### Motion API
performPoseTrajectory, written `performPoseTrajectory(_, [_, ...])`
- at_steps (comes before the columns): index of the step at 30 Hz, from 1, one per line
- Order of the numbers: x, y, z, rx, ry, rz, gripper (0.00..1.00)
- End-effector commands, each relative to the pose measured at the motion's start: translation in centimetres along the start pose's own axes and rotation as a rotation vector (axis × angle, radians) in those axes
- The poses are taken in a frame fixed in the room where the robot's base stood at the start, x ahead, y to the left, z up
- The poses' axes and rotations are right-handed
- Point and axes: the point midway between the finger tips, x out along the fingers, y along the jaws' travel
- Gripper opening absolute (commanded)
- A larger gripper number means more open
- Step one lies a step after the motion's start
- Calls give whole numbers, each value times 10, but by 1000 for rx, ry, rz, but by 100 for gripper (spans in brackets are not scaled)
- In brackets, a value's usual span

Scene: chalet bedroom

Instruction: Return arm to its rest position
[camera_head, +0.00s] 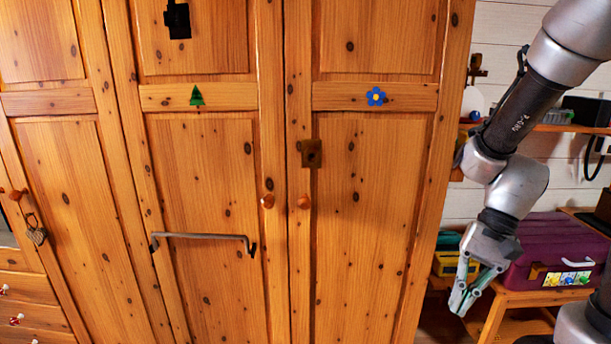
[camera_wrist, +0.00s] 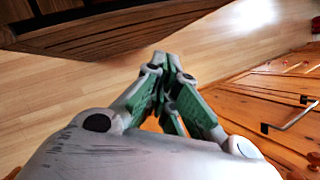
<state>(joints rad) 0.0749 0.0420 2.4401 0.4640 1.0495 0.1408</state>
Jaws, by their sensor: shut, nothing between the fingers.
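My arm comes in from the upper right of the head view and hangs down in front of the right side. My gripper (camera_head: 462,304) points down and to the left, to the right of the wooden wardrobe (camera_head: 362,215). In the wrist view my gripper (camera_wrist: 166,62) has its green-padded fingers together at the tips, with nothing between them. The wooden floor (camera_wrist: 60,95) lies beyond the fingers. No object is held.
A purple case (camera_head: 545,245) sits on a wooden bench (camera_head: 520,297) behind my gripper. The wardrobe has a metal bar handle (camera_head: 205,236), also in the wrist view (camera_wrist: 298,115). A shelf (camera_head: 560,128) with small items is behind my arm. Floor is clear ahead of the fingers.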

Motion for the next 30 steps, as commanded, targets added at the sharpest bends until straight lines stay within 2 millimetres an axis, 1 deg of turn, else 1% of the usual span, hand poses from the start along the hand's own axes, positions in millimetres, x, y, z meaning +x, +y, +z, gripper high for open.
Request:
performPoseTrajectory(1, [-18,11,1,-113,86,45,0])
performPoseTrajectory(3, [-43,26,1,-258,198,120,0])
performPoseTrajectory(5, [-65,36,2,-359,294,179,0])
performPoseTrajectory(6, [-79,42,4,-411,355,215,0])
performPoseTrajectory(9, [-111,52,14,-493,501,274,0])
performPoseTrajectory(12, [-131,55,28,-537,613,288,0])
performPoseTrajectory(15, [-143,53,41,-559,694,264,0])
performPoseTrajectory(19, [-153,50,50,-575,753,246,0])
performPoseTrajectory(30, [-154,49,52,-580,760,242,0])
